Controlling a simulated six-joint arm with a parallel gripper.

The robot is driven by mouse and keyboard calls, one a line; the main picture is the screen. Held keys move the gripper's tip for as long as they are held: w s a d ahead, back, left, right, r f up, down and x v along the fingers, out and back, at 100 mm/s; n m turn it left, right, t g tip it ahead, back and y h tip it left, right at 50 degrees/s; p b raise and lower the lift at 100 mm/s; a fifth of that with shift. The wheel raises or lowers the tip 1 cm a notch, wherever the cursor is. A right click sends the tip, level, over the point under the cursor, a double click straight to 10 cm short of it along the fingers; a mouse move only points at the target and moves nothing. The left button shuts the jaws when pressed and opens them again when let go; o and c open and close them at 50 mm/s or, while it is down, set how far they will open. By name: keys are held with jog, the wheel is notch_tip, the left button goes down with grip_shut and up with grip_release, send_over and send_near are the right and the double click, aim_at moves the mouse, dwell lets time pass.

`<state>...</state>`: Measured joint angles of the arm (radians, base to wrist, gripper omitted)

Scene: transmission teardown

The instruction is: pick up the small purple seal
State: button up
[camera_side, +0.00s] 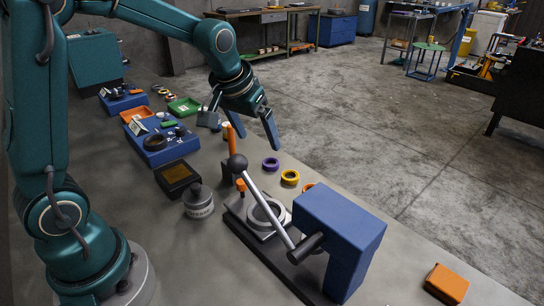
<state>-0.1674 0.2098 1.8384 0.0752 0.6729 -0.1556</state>
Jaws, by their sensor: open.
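The small purple seal (270,164) is a short ring with a dark centre. It lies on the grey bench, just behind a yellow ring (290,177). My gripper (256,132) hangs above the bench with its fingers pointing down. It is open, with nothing seen between the fingers. The fingertips appear above and slightly left of the purple seal in the picture, apart from it. The seal is in plain view. The exact height of the fingers over it is hard to tell.
A blue press (342,232) with a long ball-ended lever (265,200) stands in front of the seal. An orange upright (231,138) stands left of it. A grey weight (198,201), a black tray (177,179) and blue fixtures (160,145) lie further left. An orange block (446,284) sits front right.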

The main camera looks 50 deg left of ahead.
jog(key=n, duration=0.1)
send_near(272, 165)
jog(key=shift+w+d+f, duration=0.1)
jog(key=shift+d+f, duration=0.1)
jog(key=shift+x, duration=2.9)
jog(key=shift+a, duration=0.15)
